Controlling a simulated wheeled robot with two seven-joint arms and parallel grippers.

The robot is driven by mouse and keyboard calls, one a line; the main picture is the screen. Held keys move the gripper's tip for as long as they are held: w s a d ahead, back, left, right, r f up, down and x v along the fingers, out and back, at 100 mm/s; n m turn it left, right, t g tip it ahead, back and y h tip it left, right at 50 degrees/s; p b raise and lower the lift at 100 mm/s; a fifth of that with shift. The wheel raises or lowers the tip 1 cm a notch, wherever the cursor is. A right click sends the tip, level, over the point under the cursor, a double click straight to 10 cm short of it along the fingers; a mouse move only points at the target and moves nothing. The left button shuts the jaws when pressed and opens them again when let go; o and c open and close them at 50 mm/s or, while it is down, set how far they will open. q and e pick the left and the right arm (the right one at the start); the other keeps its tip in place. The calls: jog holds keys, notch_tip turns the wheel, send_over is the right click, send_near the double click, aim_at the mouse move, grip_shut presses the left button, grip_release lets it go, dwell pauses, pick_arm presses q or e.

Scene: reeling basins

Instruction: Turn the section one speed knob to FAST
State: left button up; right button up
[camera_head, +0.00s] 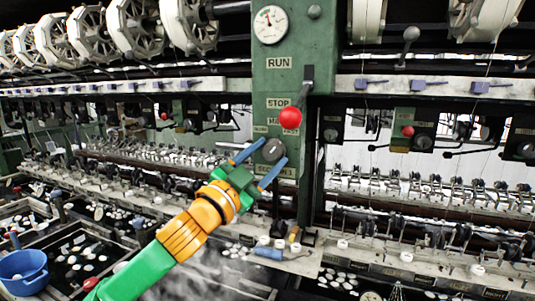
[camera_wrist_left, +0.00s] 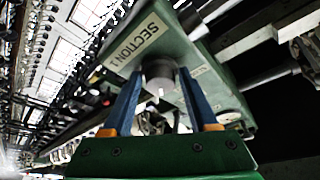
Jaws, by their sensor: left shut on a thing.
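The section one speed knob (camera_head: 273,150) is a grey round dial low on the green machine column, below the STOP plate. In the left wrist view the knob (camera_wrist_left: 159,74) sits between two blue fingers, beside a plate reading SECTION 1 (camera_wrist_left: 139,42). My left gripper (camera_head: 273,153) is shut on the knob, one finger on each side; it also shows in the left wrist view (camera_wrist_left: 160,82). A small white mark shows on the knob's near side. The FAST lettering is not readable, so I cannot tell the setting. My right gripper is not in view.
A pressure gauge (camera_head: 270,24) is higher on the column. A thread-guide bench (camera_head: 400,262) and basins lie below. A blue bowl (camera_head: 23,271) stands at lower left.

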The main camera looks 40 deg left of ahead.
pick_arm(q)
jog(key=shift+m, duration=0.8)
jog(key=shift+m+g+h, duration=0.3)
jog(key=o, duration=1.2)
jog(key=shift+s+r, duration=0.1)
jog(key=shift+s, duration=0.05)
